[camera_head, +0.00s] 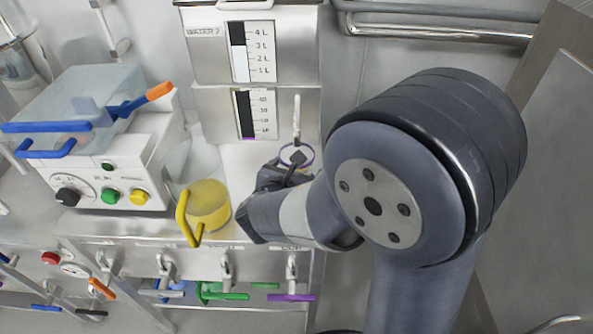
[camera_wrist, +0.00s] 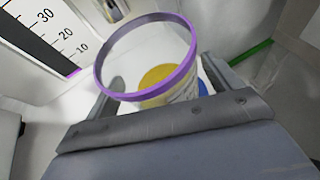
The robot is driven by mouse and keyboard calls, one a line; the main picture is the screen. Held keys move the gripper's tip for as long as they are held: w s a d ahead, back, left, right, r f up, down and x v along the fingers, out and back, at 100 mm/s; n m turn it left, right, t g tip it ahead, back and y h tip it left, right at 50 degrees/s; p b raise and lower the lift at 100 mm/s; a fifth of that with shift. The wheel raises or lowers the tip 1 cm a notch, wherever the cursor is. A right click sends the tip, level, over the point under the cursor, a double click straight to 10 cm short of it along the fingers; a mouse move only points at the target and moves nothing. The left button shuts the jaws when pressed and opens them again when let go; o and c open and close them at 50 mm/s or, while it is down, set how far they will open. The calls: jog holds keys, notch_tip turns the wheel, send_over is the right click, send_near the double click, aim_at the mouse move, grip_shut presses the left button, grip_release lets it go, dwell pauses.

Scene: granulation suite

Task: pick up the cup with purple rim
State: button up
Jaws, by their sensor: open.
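The cup with the purple rim (camera_wrist: 188,68) is close in front of my gripper in the wrist view, tilted in the picture. It is clear-walled, and yellow and blue show through it. My gripper (camera_wrist: 160,85) is open, with one finger on each side of the cup; I cannot tell whether they touch it. In the head view the cup's purple rim (camera_head: 311,151) shows below a white spout, and my gripper (camera_head: 277,178) is beside it, its fingers partly hidden by my wrist.
A yellow cup (camera_head: 208,204) with a yellow handle stands left of my gripper. A white machine (camera_head: 110,150) with knobs and blue and orange handles is farther left. A steel dispenser (camera_head: 255,60) with level scales rises behind. Hooks and coloured handles line the bench front.

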jog(key=shift+w, duration=0.1)
jog(key=c, duration=1.8)
jog(key=shift+o, duration=0.2)
jog(key=shift+r, duration=0.25)
